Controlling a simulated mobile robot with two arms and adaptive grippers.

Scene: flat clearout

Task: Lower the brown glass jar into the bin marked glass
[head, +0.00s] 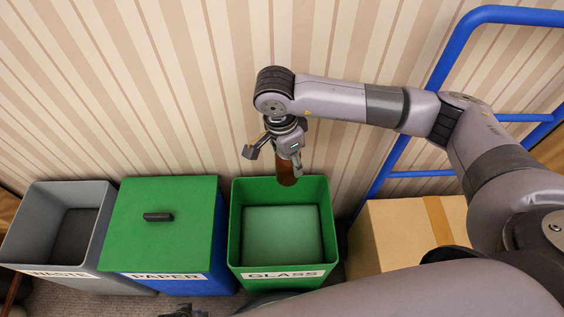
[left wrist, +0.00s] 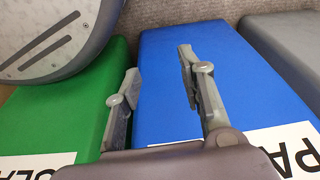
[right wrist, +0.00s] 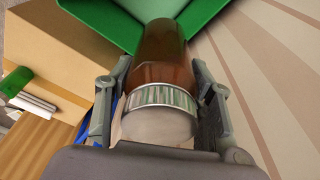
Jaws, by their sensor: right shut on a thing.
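The brown glass jar (head: 287,171) hangs from my right gripper (head: 280,150), over the back part of the open green bin marked GLASS (head: 235,235). In the right wrist view the jar (right wrist: 165,60) shows its pale lid end and patterned band between the two fingers (right wrist: 155,95), which are shut on it. Its far end points toward the green bin (right wrist: 205,12). How high it is above the rim is hard to tell. My left gripper (left wrist: 158,70) is open and empty, low in front of the blue PAPER bin and the green bin.
The blue PAPER bin with a green lid (head: 190,195) and the grey WASTE bin (head: 25,230) stand left of the glass bin. A cardboard box (head: 395,230) and a blue tubular frame (head: 440,75) are on the right. The striped wall (head: 180,80) is close behind.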

